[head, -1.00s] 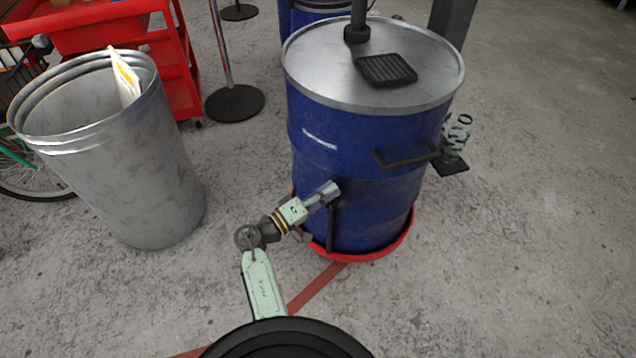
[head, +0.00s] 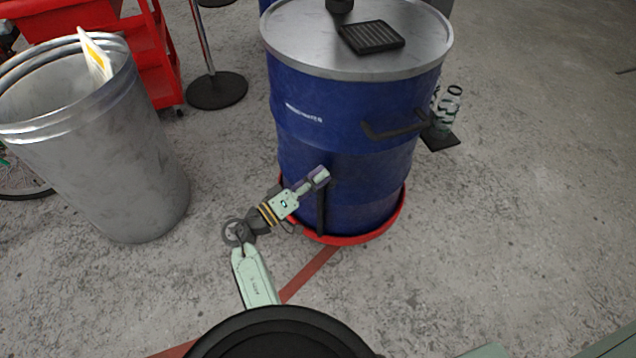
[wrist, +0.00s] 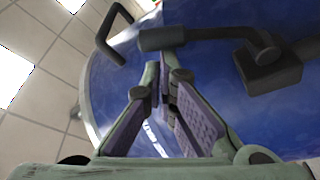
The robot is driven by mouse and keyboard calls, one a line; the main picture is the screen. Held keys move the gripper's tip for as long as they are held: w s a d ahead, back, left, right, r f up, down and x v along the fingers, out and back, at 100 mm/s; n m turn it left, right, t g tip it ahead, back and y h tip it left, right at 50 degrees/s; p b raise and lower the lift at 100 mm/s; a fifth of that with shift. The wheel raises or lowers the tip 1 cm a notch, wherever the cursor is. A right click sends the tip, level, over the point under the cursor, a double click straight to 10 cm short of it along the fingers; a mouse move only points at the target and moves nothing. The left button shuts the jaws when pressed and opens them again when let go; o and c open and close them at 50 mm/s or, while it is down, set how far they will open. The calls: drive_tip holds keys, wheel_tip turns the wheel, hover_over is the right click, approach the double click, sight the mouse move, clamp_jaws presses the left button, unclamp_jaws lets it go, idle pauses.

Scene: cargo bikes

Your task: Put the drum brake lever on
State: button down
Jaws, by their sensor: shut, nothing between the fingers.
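A black lever (head: 321,212) stands roughly upright at the low front of the blue drum (head: 350,175), beside the red rim at its foot. I take it to be the drum brake lever. In the wrist view the lever (wrist: 212,36) has a thick rounded grip and runs to a black block (wrist: 268,70) at the drum. My gripper (head: 320,176) is shut and empty, close to the lever's upper end. In the wrist view my fingertips (wrist: 164,84) point towards the grip; whether they touch it I cannot tell.
A black bent handle (head: 395,130) sticks out from the drum's side. A grey metal bin (head: 110,165) stands left, a red cart (head: 150,60) behind it. A post base (head: 217,90) stands between bin and drum. The floor to the right is open.

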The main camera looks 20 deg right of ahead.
drive_tip(key=shift+s+d+f+b, duration=0.1)
drive_tip(key=shift+s+f+b, duration=0.25)
drive_tip(key=shift+s, duration=0.2)
drive_tip(key=shift+s+f+b, duration=0.25)
drive_tip(key=shift+s+b, duration=0.05)
drive_tip(key=shift+s, duration=0.2)
drive_tip(key=v, duration=0.7)
drive_tip(key=shift+a, duration=0.3)
drive_tip(key=w+a+r+n+g+p, duration=0.1)
drive_tip(key=w+a+r+g+p, duration=0.1)
drive_tip(key=w+a+p, duration=0.3)
drive_tip(key=shift+w+a+r+n+y, duration=0.2)
drive_tip(key=shift+w+r+n+y, duration=0.15)
drive_tip(key=shift+w+r, duration=0.4)
